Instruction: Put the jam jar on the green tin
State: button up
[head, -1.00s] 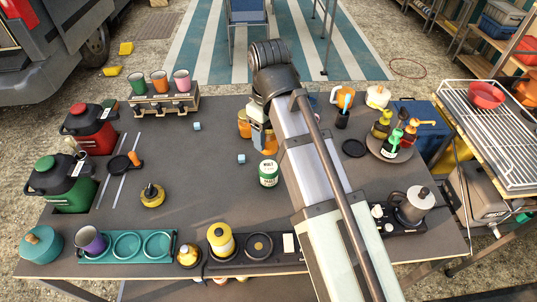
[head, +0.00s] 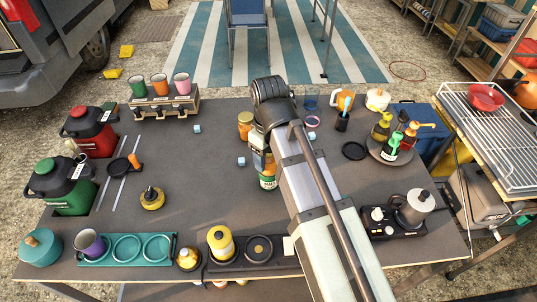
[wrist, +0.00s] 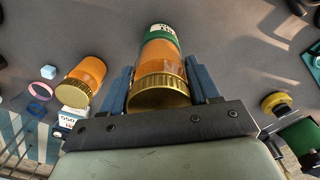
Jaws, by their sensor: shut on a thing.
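The jam jar, orange with a gold lid, shows in the wrist view (wrist: 158,92) between the fingers of my gripper (wrist: 160,78), which is shut on it. In the head view my gripper (head: 262,150) and the held jar (head: 268,164) are over the green tin (head: 268,183). The tin has a white label and also shows beyond the jar in the wrist view (wrist: 165,34). The jar hides most of the tin's top. I cannot tell whether the jar touches the tin or hangs just above it.
Another orange jar (head: 245,125) stands behind my gripper. A small pale blue cube (head: 241,161) lies left of the tin. A pink ring (head: 313,121) and a black disc (head: 354,151) lie to the right. The table's middle left is mostly clear.

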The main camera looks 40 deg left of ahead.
jog(key=shift+f, duration=0.1)
jog(key=o, duration=1.3)
jog(key=shift+r, duration=3.9)
